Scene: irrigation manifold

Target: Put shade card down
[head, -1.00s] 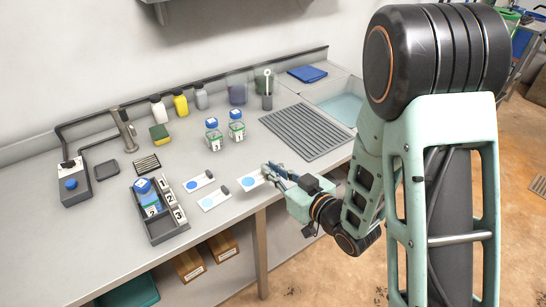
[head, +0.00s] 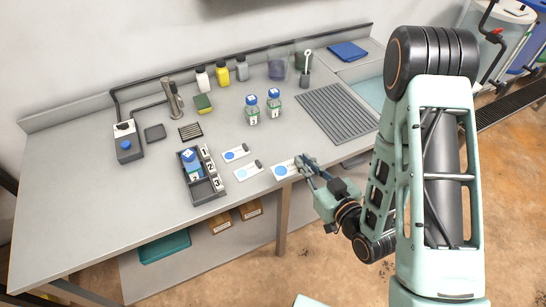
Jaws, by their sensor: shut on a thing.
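My gripper (head: 302,167) is shut on a white shade card (head: 282,170) with a blue dot, at the right end of the card. The card is roughly level by the bench's front edge; I cannot tell whether it touches the top. Two similar cards with blue dots and dark ends lie on the bench to its left, an upper one (head: 236,153) and a lower one (head: 247,171). The fingertips partly hide the end of the held card.
A grey rack (head: 205,193) with numbered slots and a blue-capped bottle stands left of the cards. Two blue-capped bottles, one left (head: 252,110) and one right (head: 274,105), stand behind. A ribbed drain mat (head: 337,121) lies to the right.

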